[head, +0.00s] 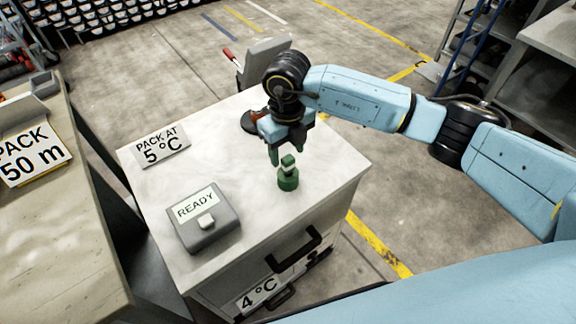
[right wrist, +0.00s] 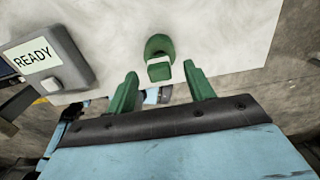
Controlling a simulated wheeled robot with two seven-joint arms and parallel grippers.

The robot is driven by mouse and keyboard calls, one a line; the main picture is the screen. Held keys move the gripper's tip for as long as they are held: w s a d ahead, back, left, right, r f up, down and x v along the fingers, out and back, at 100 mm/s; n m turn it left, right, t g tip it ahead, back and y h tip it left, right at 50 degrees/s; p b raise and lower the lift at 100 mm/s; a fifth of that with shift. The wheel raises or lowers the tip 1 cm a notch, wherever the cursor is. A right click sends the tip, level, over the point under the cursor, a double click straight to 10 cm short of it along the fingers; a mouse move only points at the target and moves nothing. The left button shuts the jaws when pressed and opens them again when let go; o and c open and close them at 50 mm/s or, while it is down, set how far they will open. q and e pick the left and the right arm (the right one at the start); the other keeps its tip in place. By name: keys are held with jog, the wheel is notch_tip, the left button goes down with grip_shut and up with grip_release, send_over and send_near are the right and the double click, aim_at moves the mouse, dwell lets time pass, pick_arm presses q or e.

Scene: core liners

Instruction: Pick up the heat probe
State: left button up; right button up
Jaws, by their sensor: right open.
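A small green piece with a round base and a blocky top (head: 288,181), which I take for the heat probe, stands upright on the white-topped cabinet (head: 240,150), near its right edge. It also shows in the right wrist view (right wrist: 157,47), ahead of the gap between my fingers, with its square top nearest to them. My right gripper (head: 286,150) is open and empty, just above and behind the piece in the head view. Its two green fingers (right wrist: 160,76) are spread wide in the right wrist view. I see no contact with the piece. My left gripper is not in view.
A grey box marked READY (head: 203,218) and a PACK AT 5 °C sign (head: 161,145) stand on the cabinet. A dark round item (head: 252,121) sits behind my gripper. A second table (head: 55,240) is at left. The cabinet's middle is clear.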

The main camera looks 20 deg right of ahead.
aim_at(288, 158)
jog(key=f, duration=0.4)
jog(key=shift+s+f, duration=0.2)
jog(key=shift+f, duration=0.1)
jog(key=c, duration=1.1)
